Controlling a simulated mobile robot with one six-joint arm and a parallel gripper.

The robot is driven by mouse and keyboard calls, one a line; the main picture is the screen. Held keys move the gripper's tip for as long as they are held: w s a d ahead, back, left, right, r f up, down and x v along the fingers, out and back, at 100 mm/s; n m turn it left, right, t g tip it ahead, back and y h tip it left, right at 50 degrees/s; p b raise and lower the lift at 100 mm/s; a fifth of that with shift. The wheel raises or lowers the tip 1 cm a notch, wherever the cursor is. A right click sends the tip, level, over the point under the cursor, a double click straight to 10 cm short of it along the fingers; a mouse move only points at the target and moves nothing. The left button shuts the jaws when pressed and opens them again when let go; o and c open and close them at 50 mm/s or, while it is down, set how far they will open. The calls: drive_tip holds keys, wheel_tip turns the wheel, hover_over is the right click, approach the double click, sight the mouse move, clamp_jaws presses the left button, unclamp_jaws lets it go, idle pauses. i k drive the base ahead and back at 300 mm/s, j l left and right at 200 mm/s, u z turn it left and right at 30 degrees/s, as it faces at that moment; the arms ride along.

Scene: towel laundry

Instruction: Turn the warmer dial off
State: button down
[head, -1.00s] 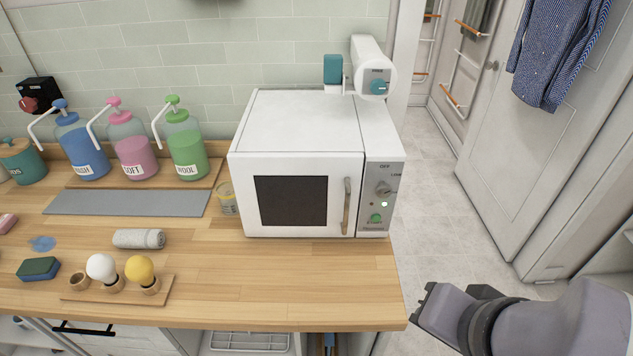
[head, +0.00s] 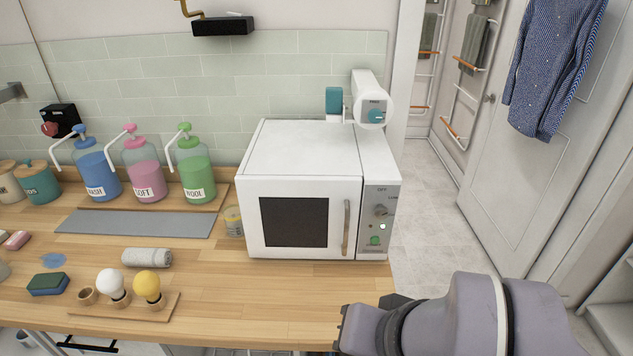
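The warmer (head: 300,155) is a white, microwave-like box with a dark window, standing on the wooden counter with its door shut. Its grey dial (head: 381,211) sits on the control panel at the right of its front, under small lettering too small to read in full. A pale green light (head: 382,226) glows below the dial, and a green button (head: 375,240) sits lower. My gripper (head: 340,328) is at the bottom right, in front of the counter edge and below the panel, apart from the dial. Its fingers are seen edge-on, so their opening is unclear.
A white device with a teal knob (head: 376,115) stands at the warmer's back right. A rolled grey towel (head: 147,257), two bulbs on a wooden board (head: 172,307) and several pump bottles are to the left. Floor right of the counter is open.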

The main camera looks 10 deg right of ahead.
sight(381, 212)
drive_tip(key=i+j+z, duration=0.1)
drive_tip(key=j, duration=0.25)
drive_tip(key=i+j+z, duration=0.15)
drive_tip(key=j, duration=0.2)
drive_tip(key=i+j+z, duration=0.1)
drive_tip(key=j, duration=0.3)
drive_tip(key=i+j+z, duration=0.15)
drive_tip(key=j, duration=0.2)
